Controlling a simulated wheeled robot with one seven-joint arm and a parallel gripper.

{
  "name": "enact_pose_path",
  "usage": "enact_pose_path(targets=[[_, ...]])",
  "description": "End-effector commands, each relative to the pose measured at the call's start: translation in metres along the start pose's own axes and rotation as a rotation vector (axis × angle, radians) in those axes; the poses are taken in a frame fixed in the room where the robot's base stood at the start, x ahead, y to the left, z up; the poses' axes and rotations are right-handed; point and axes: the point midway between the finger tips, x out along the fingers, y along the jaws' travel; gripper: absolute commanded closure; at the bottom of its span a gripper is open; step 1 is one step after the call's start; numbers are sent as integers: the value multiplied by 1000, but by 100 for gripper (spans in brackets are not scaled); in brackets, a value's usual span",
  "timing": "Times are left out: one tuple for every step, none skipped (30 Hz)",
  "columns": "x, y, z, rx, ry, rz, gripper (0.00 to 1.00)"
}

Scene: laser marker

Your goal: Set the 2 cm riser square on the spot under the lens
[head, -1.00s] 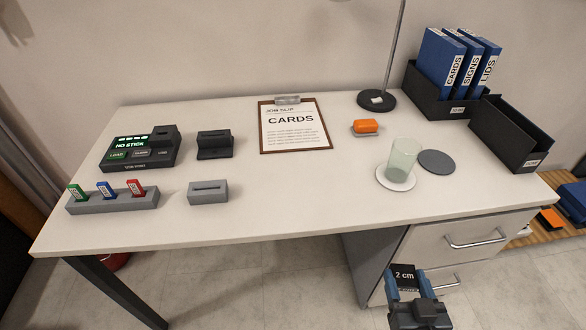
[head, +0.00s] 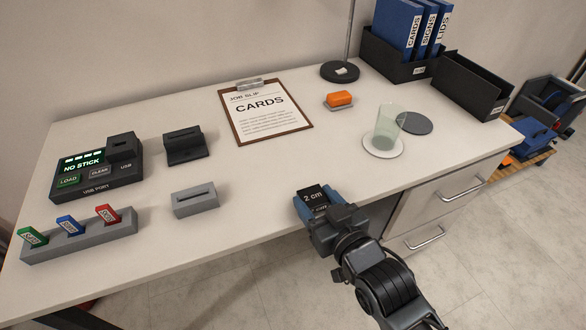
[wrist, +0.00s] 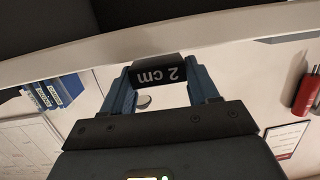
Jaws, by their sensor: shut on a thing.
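The black 2 cm riser (head: 313,199) is held between the blue fingers of my gripper (head: 318,207), near the front edge of the desk. In the wrist view the riser (wrist: 157,69) spans the gap between the two fingertips (wrist: 158,76), its "2 cm" label upside down. In the head view part of a laser marker (head: 552,100) shows at the far right, beyond the desk. Its lens and the spot under it cannot be made out.
The desk (head: 270,185) carries a glass (head: 387,128) on a white coaster, a clipboard (head: 266,125), an orange block (head: 341,98), a stick rack (head: 80,240) and black bins (head: 470,88). A wooden shelf (head: 530,150) stands right of the desk. Floor shows right of the drawers.

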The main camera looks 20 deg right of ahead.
Motion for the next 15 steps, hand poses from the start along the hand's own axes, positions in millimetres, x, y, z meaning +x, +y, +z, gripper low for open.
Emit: enact_pose_path(targets=[[13,-1,-5,0,3,-1,81],[20,-1,-6,0,4,-1,81],[28,-1,-7,0,3,-1,81],[33,-1,-8,0,3,-1,81],[38,-1,-9,0,3,-1,81],[44,-1,-10,0,3,-1,81],[48,-1,-11,0,2,-1,81],[51,-1,-11,0,2,-1,81],[54,0,-12,0,2,-1,81],[56,0,-12,0,1,-1,81],[57,0,-12,0,1,0,81],[60,0,-12,0,1,0,81],[62,0,-13,0,2,0,81],[65,0,-14,1,2,0,81],[70,0,-15,1,2,0,81]])
